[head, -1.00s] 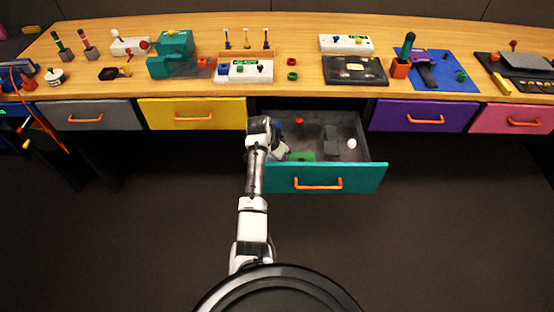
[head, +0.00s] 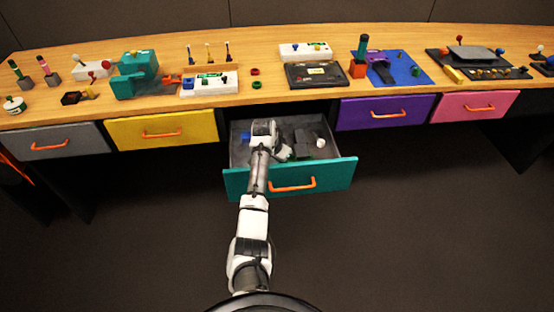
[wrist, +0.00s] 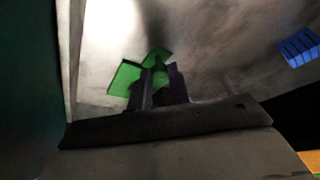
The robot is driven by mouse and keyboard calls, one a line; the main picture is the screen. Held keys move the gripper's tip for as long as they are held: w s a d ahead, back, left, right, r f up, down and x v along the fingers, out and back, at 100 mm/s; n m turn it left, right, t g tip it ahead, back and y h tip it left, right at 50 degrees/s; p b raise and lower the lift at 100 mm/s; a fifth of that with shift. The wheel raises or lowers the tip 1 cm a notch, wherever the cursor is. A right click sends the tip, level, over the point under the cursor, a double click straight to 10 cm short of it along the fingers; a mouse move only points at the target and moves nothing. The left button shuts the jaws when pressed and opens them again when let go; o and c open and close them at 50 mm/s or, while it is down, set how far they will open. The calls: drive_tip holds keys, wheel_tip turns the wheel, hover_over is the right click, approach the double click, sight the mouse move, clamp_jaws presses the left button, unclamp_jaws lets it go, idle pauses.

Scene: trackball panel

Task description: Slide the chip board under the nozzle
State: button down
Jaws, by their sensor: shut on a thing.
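The green chip board (wrist: 124,78) is in the open teal drawer (head: 318,176), seen in the wrist view between and beside my fingers. My gripper (wrist: 160,74) is shut on it, with both dark fingers close together over the green piece. I cannot clearly make out the nozzle. A teal machine (head: 134,66) stands on the bench at the left, and its underside is too small to read.
The drawer also holds a blue block (wrist: 298,47), a dark grey block (head: 302,143) and a white ball (head: 320,143). The wooden bench top (head: 225,102) above carries a white switch panel (head: 209,86) and a black panel (head: 316,76). The drawer walls surround my gripper.

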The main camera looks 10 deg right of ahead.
drive_tip(key=c, duration=1.3)
unclamp_jaws()
drive_tip(key=shift+d, duration=0.35)
drive_tip(key=shift+a, duration=0.1)
drive_tip(key=shift+s+a+r, duration=0.1)
drive_tip(key=shift+r, duration=0.15)
drive_tip(key=b+v, duration=0.2)
drive_tip(key=v, duration=1.1)
drive_tip(key=shift+r, duration=0.15)
